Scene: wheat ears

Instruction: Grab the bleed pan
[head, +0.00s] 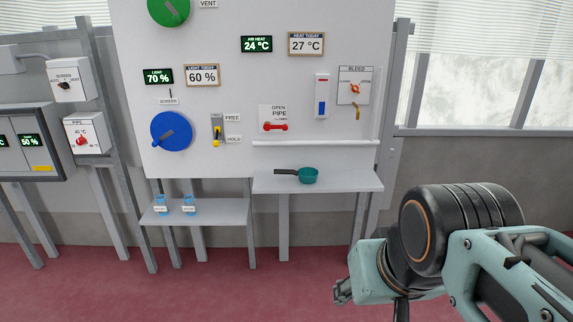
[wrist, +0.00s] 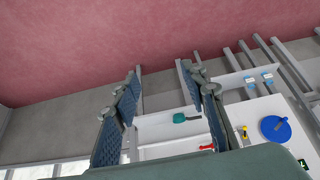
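The bleed pan is probably the small teal pan (head: 308,175) with a dark handle pointing left, on the right-hand grey shelf (head: 350,181) below the BLEED label (head: 356,69). The wrist view, turned upside down, shows the pan (wrist: 180,117) on its shelf, seen between my fingers and well beyond them. My gripper (head: 342,291) is low at the right in the head view, in front of the shelf and apart from the pan. In the wrist view my gripper (wrist: 161,73) has its two fingers spread, with nothing between them.
A white rail (head: 315,143) runs just above the shelf, under a red OPEN PIPE handle (head: 275,127). A brass spout (head: 357,112) sticks out above the shelf. Two blue cups (head: 189,204) stand on the lower left shelf (head: 225,212). Red floor (head: 220,285) in front is clear.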

